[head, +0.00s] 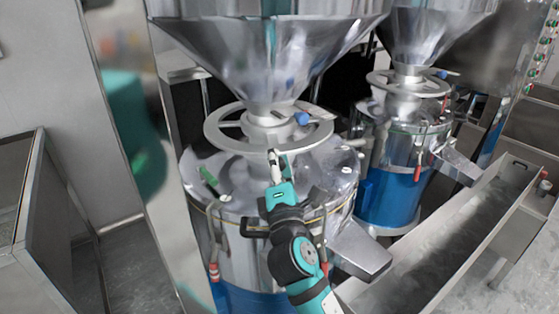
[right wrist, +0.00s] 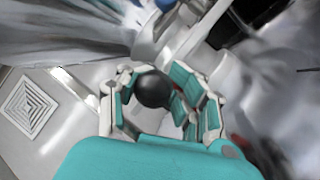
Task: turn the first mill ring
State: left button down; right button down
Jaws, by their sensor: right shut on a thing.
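The first mill ring (head: 222,140) is a grey metal handwheel with spokes below the large steel hopper, left of the second mill in the head view. My right gripper (head: 274,160) is at the ring's front edge. In the right wrist view, my right gripper (right wrist: 153,100) has its teal-padded fingers closed around a round black knob (right wrist: 153,88). The knob's join to the ring is hidden. My left gripper is not in view.
The large hopper (head: 270,60) hangs close above the ring. A second mill (head: 400,150) with its own ring (head: 378,82) stands to the right. A metal trough (head: 450,240) runs along the right. A steel-framed panel (head: 40,200) stands at the left.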

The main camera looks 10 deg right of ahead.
jog(key=shift+s+a+r, duration=0.1)
jog(key=shift+a+r, duration=0.2)
jog(key=shift+r, duration=0.2)
jog(key=c, duration=1.4)
grip_release()
jog(key=shift+o, duration=1.4)
jog(key=shift+a, duration=0.1)
jog(key=shift+o, duration=0.3)
jog(key=shift+a+f, duration=0.1)
jog(key=shift+f, duration=0.05)
jog(key=shift+w+f, duration=0.15)
jog(key=shift+w, duration=0.05)
jog(key=v, duration=1.2)
jog(key=shift+d, duration=0.2)
